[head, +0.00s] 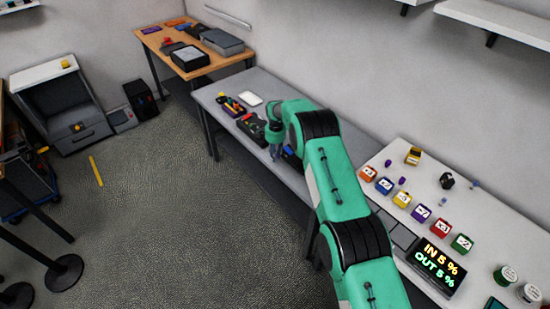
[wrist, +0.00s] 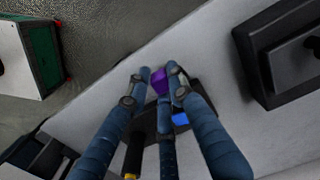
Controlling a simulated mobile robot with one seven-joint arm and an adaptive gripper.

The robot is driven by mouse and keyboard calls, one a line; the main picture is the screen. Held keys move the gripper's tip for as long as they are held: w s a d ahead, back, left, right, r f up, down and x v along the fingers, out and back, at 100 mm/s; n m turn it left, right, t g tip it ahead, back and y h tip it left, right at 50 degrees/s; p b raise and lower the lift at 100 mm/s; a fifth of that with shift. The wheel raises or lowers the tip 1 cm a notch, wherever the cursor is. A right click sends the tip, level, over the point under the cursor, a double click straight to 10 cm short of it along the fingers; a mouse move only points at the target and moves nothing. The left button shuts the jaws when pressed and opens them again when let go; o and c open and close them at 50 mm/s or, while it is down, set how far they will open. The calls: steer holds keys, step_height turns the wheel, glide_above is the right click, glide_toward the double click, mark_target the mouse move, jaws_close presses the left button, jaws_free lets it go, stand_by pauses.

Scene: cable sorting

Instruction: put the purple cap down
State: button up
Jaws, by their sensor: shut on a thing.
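The purple cap (wrist: 160,80) is between the fingertips of my gripper (wrist: 159,88) in the wrist view. The gripper is shut on it, and the fingers cover part of the cap. In the head view my gripper (head: 276,148) is over the grey table in the middle, partly hidden behind my own arm. I cannot make out the held cap in that view. A dark tray with a blue thing (wrist: 180,119) in it lies below the fingers; I cannot tell the cap's height above it.
The grey table (head: 283,180) holds dark trays of small coloured parts (head: 235,107) and a white piece (head: 250,98). The white table at right carries a row of coloured labelled blocks (head: 421,212), small purple pieces (head: 402,181) and a display (head: 437,262).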

steer(key=shift+f, duration=0.7)
steer(key=shift+f, duration=0.1)
steer(key=o, duration=1)
steer(key=shift+c, duration=0.2)
step_height(320, 180, up, 12)
steer(key=shift+p, duration=0.3)
steer(key=shift+w+d+r, duration=0.1)
steer(key=shift+r, duration=0.1)
